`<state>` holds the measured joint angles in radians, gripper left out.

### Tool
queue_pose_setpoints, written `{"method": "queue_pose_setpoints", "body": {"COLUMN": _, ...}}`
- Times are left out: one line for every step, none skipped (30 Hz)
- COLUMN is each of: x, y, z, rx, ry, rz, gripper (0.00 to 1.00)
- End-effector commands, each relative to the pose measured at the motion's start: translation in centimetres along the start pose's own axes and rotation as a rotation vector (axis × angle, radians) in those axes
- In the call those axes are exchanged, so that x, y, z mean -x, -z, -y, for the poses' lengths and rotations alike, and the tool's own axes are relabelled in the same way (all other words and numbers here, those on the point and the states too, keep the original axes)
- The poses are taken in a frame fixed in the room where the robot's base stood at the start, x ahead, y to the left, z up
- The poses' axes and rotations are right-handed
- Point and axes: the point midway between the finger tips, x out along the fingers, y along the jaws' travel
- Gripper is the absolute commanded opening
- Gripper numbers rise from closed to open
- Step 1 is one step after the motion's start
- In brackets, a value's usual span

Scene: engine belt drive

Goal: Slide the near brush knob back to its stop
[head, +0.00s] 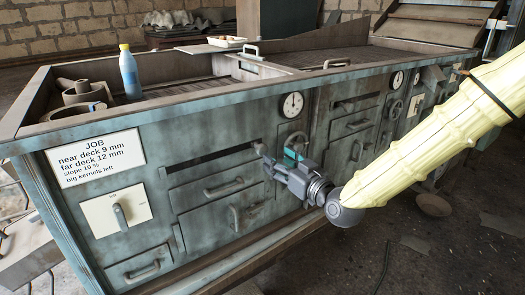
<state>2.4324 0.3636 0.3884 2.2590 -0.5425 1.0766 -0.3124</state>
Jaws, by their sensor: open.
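The machine's near panel has a dark horizontal slot (212,157) above its drawer fronts. My gripper (266,161) is open at the right end of this slot, its fingers pointing left toward the panel. The near brush knob cannot be told apart from the grey fingertips there; the gripper may hide it. I cannot tell whether the fingers touch anything. A similar far slot (358,103) shows on the panel further right.
Above my gripper is a round dial (292,105). A job card (95,158) and a lever plate (116,210) are at the left. Drawer handles (224,188) stick out below the slot. A blue bottle (130,75) stands on top. Open floor lies at the lower right.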

Motion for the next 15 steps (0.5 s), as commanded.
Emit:
{"method": "queue_pose_setpoints", "body": {"x": -0.9, "y": 0.0, "z": 0.1, "rx": 0.001, "ry": 0.002, "rz": 0.000, "gripper": 0.54}}
{"method": "queue_pose_setpoints", "body": {"x": -1.4, "y": 0.0, "z": 0.1, "rx": 0.001, "ry": 0.002, "rz": 0.000, "gripper": 0.54}}
{"method": "queue_pose_setpoints", "body": {"x": -2.0, "y": -0.1, "z": 0.1, "rx": 0.001, "ry": 0.002, "rz": 0.001, "gripper": 0.54}}
{"method": "queue_pose_setpoints", "body": {"x": -2.5, "y": -0.1, "z": 0.1, "rx": 0.000, "ry": 0.001, "rz": 0.001, "gripper": 0.54}}
{"method": "queue_pose_setpoints", "body": {"x": -3.0, "y": -0.1, "z": 0.0, "rx": 0.000, "ry": 0.001, "rz": 0.001, "gripper": 0.54}}
{"method": "queue_pose_setpoints", "body": {"x": -3.7, "y": -0.1, "z": 0.1, "rx": 0.000, "ry": 0.001, "rz": 0.001, "gripper": 0.54}}
{"method": "queue_pose_setpoints", "body": {"x": -4.2, "y": -0.1, "z": 0.1, "rx": 0.001, "ry": 0.001, "rz": 0.001, "gripper": 0.54}}
{"method": "queue_pose_setpoints", "body": {"x": -4.7, "y": -0.1, "z": 0.1, "rx": 0.001, "ry": 0.001, "rz": 0.000, "gripper": 0.54}}
{"method": "queue_pose_setpoints", "body": {"x": -5.2, "y": -0.1, "z": 0.1, "rx": 0.001, "ry": 0.001, "rz": 0.001, "gripper": 0.54}}
{"method": "queue_pose_setpoints", "body": {"x": -5.7, "y": -0.1, "z": 0.1, "rx": 0.001, "ry": 0.001, "rz": 0.001, "gripper": 0.54}}
{"method": "queue_pose_setpoints", "body": {"x": -6.1, "y": -0.1, "z": 0.1, "rx": 0.001, "ry": 0.001, "rz": 0.001, "gripper": 0.54}}
{"method": "queue_pose_setpoints", "body": {"x": -6.6, "y": -0.1, "z": 0.1, "rx": 0.001, "ry": 0.001, "rz": 0.002, "gripper": 0.54}}
{"method": "queue_pose_setpoints", "body": {"x": -6.9, "y": -0.1, "z": 0.1, "rx": 0.001, "ry": 0.001, "rz": 0.002, "gripper": 0.54}}
{"method": "queue_pose_setpoints", "body": {"x": -7.2, "y": -0.1, "z": 0.0, "rx": 0.001, "ry": 0.000, "rz": 0.001, "gripper": 0.54}}
{"method": "queue_pose_setpoints", "body": {"x": -7.6, "y": -0.1, "z": 0.0, "rx": 0.000, "ry": 0.000, "rz": 0.001, "gripper": 0.54}}
